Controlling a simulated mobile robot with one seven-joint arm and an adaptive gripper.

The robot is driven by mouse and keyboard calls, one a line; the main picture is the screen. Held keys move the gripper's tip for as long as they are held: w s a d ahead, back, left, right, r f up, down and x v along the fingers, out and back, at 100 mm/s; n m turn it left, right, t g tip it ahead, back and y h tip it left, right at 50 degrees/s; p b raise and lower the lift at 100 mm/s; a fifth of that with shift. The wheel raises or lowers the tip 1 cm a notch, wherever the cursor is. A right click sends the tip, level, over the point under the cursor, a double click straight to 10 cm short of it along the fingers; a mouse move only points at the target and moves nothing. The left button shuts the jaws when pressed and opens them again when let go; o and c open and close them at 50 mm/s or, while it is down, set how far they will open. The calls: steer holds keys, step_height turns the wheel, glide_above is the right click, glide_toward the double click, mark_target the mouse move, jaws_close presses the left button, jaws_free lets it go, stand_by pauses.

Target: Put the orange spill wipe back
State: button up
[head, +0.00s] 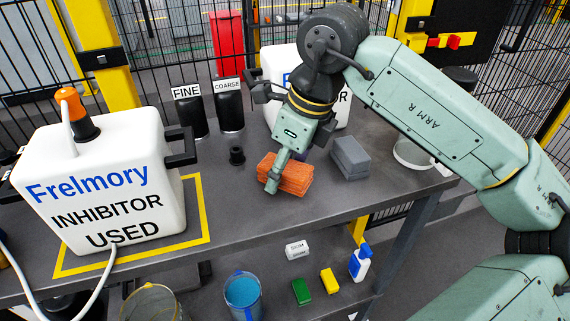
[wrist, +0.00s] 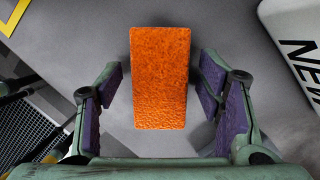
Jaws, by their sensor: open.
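The orange spill wipe (head: 296,178) is a textured block on the dark grey bench top near its front edge. In the head view it looks layered, so I cannot tell whether it is one wipe or a stack. In the wrist view the orange wipe (wrist: 160,75) lies lengthwise between the fingers. My gripper (head: 274,184) points down over it and hides part of its left side. The gripper's purple-padded fingers (wrist: 161,88) are open, one on each side of the wipe, with a visible gap to each side.
A grey layered block (head: 350,158) lies just right of the wipe. A white INHIBITOR USED jug (head: 100,185) stands left, within a yellow outline. A lower shelf holds buckets and blocks.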

mark_target(302, 172)
steer(key=b+v, duration=0.1)
steer(key=v, duration=1.1)
steer(key=shift+r, duration=0.1)
stand_by(1.1)
